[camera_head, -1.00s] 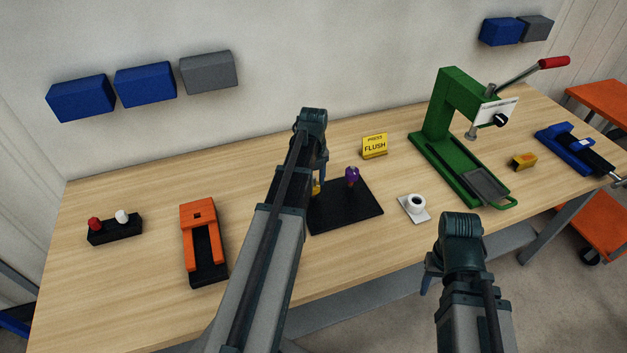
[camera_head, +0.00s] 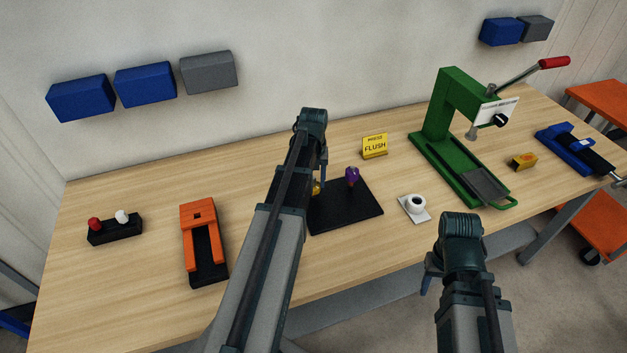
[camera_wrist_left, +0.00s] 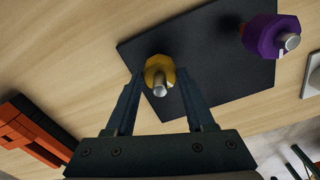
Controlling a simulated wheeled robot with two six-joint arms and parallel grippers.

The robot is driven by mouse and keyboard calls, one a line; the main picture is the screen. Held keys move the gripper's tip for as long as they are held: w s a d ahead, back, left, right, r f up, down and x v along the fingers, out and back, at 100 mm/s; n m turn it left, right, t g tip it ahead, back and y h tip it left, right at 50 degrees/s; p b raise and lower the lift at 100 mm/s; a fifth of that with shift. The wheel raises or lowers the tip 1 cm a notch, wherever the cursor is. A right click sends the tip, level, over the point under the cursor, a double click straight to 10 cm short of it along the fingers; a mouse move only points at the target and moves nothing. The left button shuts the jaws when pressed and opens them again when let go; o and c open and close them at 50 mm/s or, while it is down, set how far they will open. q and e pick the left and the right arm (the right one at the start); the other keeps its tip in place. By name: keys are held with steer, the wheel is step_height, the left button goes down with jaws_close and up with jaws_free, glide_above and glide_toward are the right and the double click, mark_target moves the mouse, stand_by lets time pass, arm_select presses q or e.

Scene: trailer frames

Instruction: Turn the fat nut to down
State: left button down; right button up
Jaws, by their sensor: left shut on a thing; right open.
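A yellow nut (camera_wrist_left: 160,66) sits on a metal stud on a black plate (camera_head: 355,213). In the head view only a sliver of the yellow nut (camera_head: 316,188) shows beside my left arm. A purple nut (camera_head: 352,175) stands on the same plate to its right; it also shows in the left wrist view (camera_wrist_left: 264,36), with a pale mark near its lower edge. My left gripper (camera_wrist_left: 160,78) is shut on the yellow nut, a finger on each side. My right gripper (camera_head: 428,280) is open and empty before the table's front edge; its fingers are partly hidden.
A yellow FLUSH sign (camera_head: 375,145) stands behind the plate. A white cup-like part (camera_head: 416,204) on a small card lies right of it, then a green press (camera_head: 450,150). An orange and black fixture (camera_head: 203,240) stands to the left. Bare table separates them.

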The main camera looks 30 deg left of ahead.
arm_select(q)
steer(key=shift+c, duration=1.3)
jaws_free()
steer(key=shift+r, duration=0.1)
step_height(320, 180, up, 14)
steer(key=p, duration=1.3)
steer(key=shift+f+p, duration=0.2)
steer(key=shift+p, duration=0.2)
